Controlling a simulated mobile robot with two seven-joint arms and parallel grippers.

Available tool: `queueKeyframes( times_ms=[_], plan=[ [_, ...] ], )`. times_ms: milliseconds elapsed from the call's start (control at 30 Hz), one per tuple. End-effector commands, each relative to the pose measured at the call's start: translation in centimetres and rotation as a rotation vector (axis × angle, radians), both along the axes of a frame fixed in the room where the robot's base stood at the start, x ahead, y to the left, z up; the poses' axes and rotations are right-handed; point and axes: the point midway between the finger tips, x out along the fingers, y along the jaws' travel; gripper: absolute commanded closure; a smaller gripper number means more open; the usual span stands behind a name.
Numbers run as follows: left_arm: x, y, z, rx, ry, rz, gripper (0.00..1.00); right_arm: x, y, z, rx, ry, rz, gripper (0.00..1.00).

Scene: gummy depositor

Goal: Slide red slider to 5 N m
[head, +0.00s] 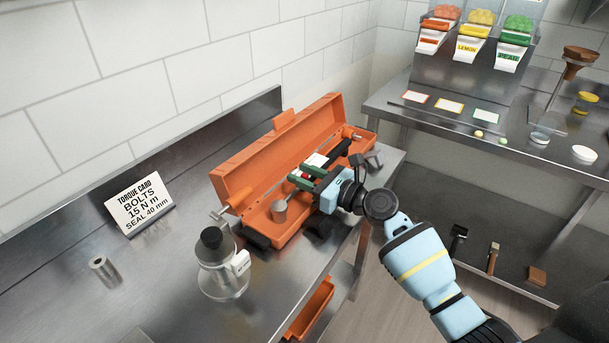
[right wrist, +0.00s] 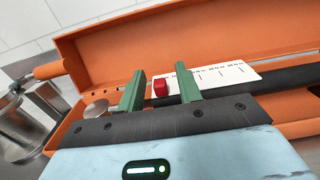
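The red slider (right wrist: 160,88) sits at the left end of a white scale strip (right wrist: 225,76) with black tick marks, in the right wrist view. The scale's numbers are too small to read. The strip lies along a dark bar (right wrist: 285,80), inside an open orange case (head: 235,180). My right gripper (head: 304,179) reaches into the case from the right in the head view. Its green fingers (right wrist: 160,92) are open, one on each side of the slider, with a visible gap to each. My left gripper is not in view.
A torque card (head: 139,204) reading "BOLTS 15 N m, SEAL 40 mm" stands on the steel bench. A metal cylinder (head: 103,269) and a black-capped bottle (head: 222,262) stand nearby. A steel table (head: 395,104) with candy dispensers is at the back right.

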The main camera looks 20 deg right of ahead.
Motion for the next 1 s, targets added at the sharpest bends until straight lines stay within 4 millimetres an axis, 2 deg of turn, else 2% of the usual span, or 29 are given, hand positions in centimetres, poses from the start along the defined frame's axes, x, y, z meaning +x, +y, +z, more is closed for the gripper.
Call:
queueKeyframes(
  times_ms=[333,700,1000],
  plan=[
    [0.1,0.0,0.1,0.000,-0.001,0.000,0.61,-0.4,-0.4,0.0,-0.001,-0.001,-0.001,0.65],
    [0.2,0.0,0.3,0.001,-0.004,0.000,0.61,-4.8,-3.8,-0.1,-0.001,0.002,-0.001,0.65],
    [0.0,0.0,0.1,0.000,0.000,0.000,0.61,-6.2,-4.9,0.0,-0.001,-0.001,-0.001,0.65]
  ],
)
